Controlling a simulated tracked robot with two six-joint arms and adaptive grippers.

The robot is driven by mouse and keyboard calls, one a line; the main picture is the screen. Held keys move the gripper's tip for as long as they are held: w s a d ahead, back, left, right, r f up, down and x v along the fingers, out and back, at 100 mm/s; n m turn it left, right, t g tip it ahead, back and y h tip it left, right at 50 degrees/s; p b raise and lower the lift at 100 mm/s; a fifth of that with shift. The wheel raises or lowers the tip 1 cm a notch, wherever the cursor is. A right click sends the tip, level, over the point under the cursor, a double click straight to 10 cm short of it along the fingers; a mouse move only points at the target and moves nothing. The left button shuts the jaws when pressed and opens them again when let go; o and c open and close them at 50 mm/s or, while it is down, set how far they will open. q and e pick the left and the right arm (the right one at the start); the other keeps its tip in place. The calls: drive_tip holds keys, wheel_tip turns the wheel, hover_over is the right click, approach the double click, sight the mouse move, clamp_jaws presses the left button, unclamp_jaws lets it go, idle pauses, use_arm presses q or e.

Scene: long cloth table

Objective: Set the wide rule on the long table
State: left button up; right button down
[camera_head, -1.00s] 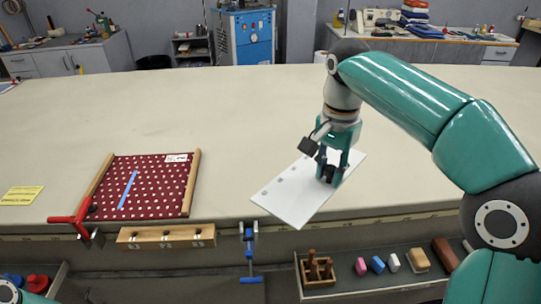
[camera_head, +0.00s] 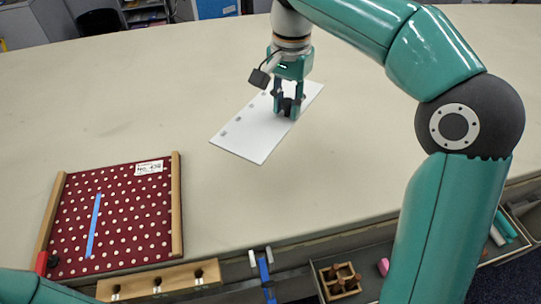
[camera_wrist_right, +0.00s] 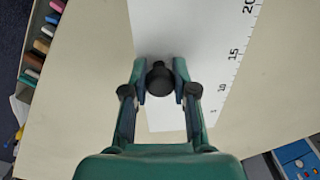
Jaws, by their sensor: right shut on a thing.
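The wide rule (camera_head: 255,132) is a flat white strip with dark marks along one side. My right gripper (camera_head: 287,108) is shut on the rule's black knob, pointing down. In the right wrist view the knob (camera_wrist_right: 159,78) sits between the two fingers, and the rule's numbers (camera_wrist_right: 235,55) run along its right side. My left arm shows only at the lower left corner, and its gripper is out of view.
A red dotted cloth panel (camera_head: 135,215) with wooden side bars lies at the left. A wooden block with holes (camera_head: 160,282) and a blue clamp (camera_head: 264,268) are at the front edge. A tray (camera_head: 375,262) hangs below that edge. The cloth around the rule is clear.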

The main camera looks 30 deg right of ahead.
sight(284, 174)
wheel_tip(284, 174, down, 20)
drive_tip(key=shift+d+r+b, duration=0.1)
drive_tip(key=shift+d+b, duration=0.05)
drive_tip(key=shift+b, duration=0.45)
drive_tip(key=c, duration=0.9)
unclamp_jaws()
drive_tip(key=shift+r, duration=0.1)
wheel_tip(284, 174, up, 12)
drive_tip(key=shift+s+f, duration=0.1)
